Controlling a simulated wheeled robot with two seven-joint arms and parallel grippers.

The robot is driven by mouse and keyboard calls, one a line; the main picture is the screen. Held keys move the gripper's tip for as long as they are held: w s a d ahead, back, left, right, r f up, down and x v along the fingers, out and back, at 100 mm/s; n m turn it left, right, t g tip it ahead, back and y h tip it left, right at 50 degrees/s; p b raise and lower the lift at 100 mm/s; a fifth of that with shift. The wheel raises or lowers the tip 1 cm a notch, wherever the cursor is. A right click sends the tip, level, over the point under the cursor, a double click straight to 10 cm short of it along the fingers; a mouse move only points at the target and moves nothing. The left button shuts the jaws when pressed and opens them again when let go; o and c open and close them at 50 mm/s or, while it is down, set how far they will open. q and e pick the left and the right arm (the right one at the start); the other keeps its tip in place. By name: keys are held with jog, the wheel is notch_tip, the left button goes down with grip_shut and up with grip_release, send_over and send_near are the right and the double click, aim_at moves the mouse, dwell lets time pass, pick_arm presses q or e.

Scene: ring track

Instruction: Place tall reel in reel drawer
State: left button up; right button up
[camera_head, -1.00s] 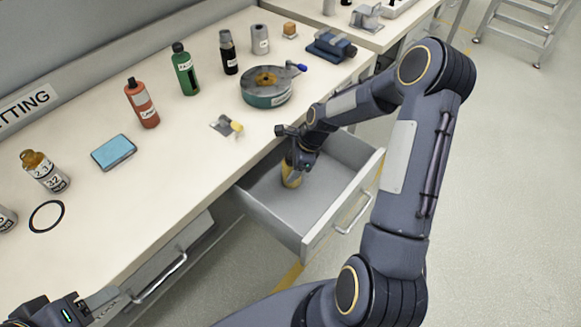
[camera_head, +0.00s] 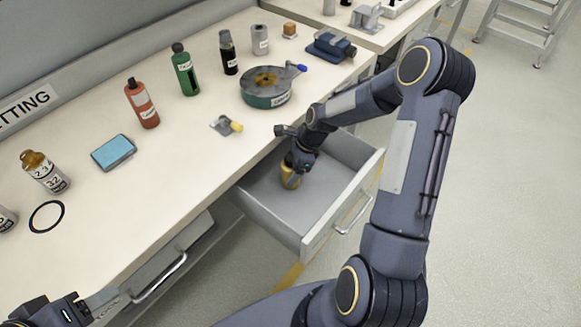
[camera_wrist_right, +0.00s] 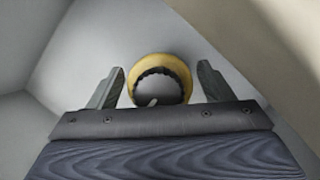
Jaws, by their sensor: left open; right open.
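The tall reel, yellow with a dark-rimmed round top, stands in the open reel drawer (camera_head: 330,208), near its inner left part. In the head view the reel (camera_head: 290,177) is partly hidden by my right gripper (camera_head: 297,163), which is just above it. In the right wrist view the reel (camera_wrist_right: 161,75) sits between the two fingers of the right gripper (camera_wrist_right: 160,88), with gaps on both sides. The right gripper is open. My left gripper (camera_head: 95,303) is open and empty at the lower left, by the bench's front edge.
On the bench (camera_head: 180,160) stand a red bottle (camera_head: 142,103), a green bottle (camera_head: 185,70), a round green-sided device (camera_head: 267,87), a blue sponge-like block (camera_head: 113,152) and a black ring (camera_head: 46,217). A closed drawer handle (camera_head: 160,278) is at the left.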

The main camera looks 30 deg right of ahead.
jog(key=s+d+r+n, duration=0.1)
jog(key=s+r+n, duration=0.15)
jog(key=r, duration=0.65)
jog(key=s+d+r+n, duration=0.1)
jog(key=s+r+n, duration=0.15)
jog(key=r, duration=0.55)
jog(key=s+a+r+n+t, duration=0.2)
jog(key=s+a+r+n, duration=0.1)
jog(key=s+n, duration=0.5)
jog(key=s+a+r+n+t, duration=0.1)
jog(key=s+a+r+n, duration=0.2)
jog(key=s+a+n, duration=0.2)
jog(key=s+n+p, duration=0.1)
jog(key=s+n, duration=0.2)
jog(key=s, duration=0.3)
jog(key=shift+s+r+t, duration=0.3)
jog(key=shift+t, duration=0.1)
jog(key=shift+a, duration=0.1)
